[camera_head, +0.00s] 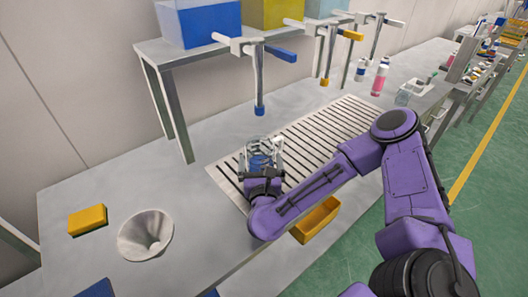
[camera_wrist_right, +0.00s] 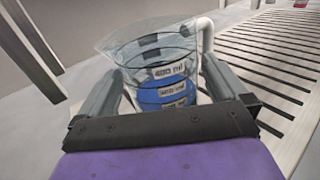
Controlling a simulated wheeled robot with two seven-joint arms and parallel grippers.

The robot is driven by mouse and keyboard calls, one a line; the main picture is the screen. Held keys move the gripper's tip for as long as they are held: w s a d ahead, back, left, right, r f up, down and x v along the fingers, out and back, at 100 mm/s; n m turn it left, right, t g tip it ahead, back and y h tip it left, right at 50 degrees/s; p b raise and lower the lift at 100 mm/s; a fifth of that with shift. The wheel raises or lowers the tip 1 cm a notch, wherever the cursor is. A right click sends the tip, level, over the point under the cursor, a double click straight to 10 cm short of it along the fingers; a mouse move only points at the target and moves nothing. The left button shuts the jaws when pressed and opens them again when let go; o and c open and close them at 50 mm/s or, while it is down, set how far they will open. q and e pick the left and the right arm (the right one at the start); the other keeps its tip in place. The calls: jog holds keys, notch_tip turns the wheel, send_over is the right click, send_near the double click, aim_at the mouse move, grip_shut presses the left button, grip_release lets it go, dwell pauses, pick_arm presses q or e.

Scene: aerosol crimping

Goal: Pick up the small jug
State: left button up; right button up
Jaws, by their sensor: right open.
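The small jug (camera_head: 259,157) is a clear measuring jug with volume marks and blue colour showing low in it. It stands upright at the left end of the slatted drain grate, under the blue tap. It also shows in the right wrist view (camera_wrist_right: 163,72), with its white handle at the right. My right gripper (camera_head: 262,165) is open, its two fingers on either side of the jug; it also shows in the wrist view (camera_wrist_right: 168,85). I cannot tell whether the fingers touch the jug. My left gripper is not in view.
The slatted grate (camera_head: 318,135) runs along the bench (camera_head: 190,215). A rack above holds a blue tank (camera_head: 198,22) and a yellow tank (camera_head: 274,12) with taps. A funnel (camera_head: 146,235) and a yellow sponge (camera_head: 87,220) lie at the left. A yellow bin (camera_head: 316,220) is at the front edge.

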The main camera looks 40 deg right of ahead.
jog(key=x, duration=0.2)
jog(key=shift+w+d+f, duration=0.1)
jog(key=shift+w+d, duration=0.2)
jog(key=shift+a, duration=0.1)
jog(key=c, duration=0.9)
jog(key=shift+o, duration=0.2)
